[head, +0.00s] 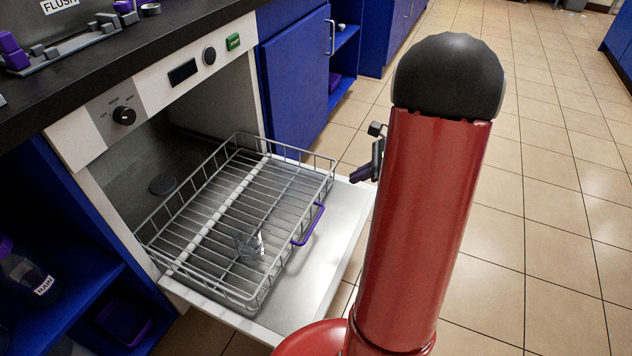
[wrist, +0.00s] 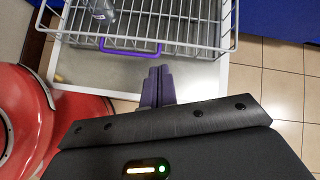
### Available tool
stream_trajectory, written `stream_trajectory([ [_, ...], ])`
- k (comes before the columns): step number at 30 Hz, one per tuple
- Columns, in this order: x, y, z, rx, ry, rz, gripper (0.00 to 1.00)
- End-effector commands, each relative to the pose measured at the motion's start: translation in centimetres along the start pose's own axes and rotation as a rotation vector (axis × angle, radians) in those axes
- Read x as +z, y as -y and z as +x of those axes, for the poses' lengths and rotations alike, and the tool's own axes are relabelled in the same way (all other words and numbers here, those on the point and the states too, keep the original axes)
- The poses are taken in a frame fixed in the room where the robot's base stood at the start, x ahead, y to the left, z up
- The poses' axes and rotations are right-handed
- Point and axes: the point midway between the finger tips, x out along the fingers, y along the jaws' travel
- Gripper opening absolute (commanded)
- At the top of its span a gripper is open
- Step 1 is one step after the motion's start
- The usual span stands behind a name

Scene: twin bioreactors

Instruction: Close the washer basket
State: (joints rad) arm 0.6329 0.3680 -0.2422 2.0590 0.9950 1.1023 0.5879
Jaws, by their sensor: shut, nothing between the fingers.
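The wire washer basket (head: 225,205) is pulled out of the washer over its lowered door (head: 330,245). A purple handle (head: 309,225) is on its front side. A small clear beaker (head: 249,245) stands in the basket. In the wrist view the basket (wrist: 205,30), its purple handle (wrist: 130,48) and the beaker (wrist: 101,10) show at the top. My gripper (head: 360,173) is beside the basket's front, beyond the door edge, partly hidden by my arm.
The washer's front panel (head: 150,92) has a knob and a green label. The dark counter (head: 100,55) lies above. A closed blue cabinet door (head: 295,80) stands beside the washer, with open blue shelves (head: 60,260) at left. The tiled floor (head: 540,200) at right is clear.

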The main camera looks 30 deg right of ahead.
Motion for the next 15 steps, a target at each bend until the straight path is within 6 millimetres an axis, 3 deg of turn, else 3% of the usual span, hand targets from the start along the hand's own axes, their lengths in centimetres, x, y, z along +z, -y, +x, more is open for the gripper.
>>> stream_trajectory([
  [1, -2.5, 0.9, 0.1, -0.028, 0.016, 0.102, 0.00],
  [6, -7.0, 2.4, 0.1, -0.097, 0.053, 0.298, 0.00],
  [11, -7.9, 2.8, 0.7, -0.112, 0.063, 0.339, 0.00],
  [15, -7.7, 3.0, 2.7, -0.108, 0.064, 0.337, 0.00],
])
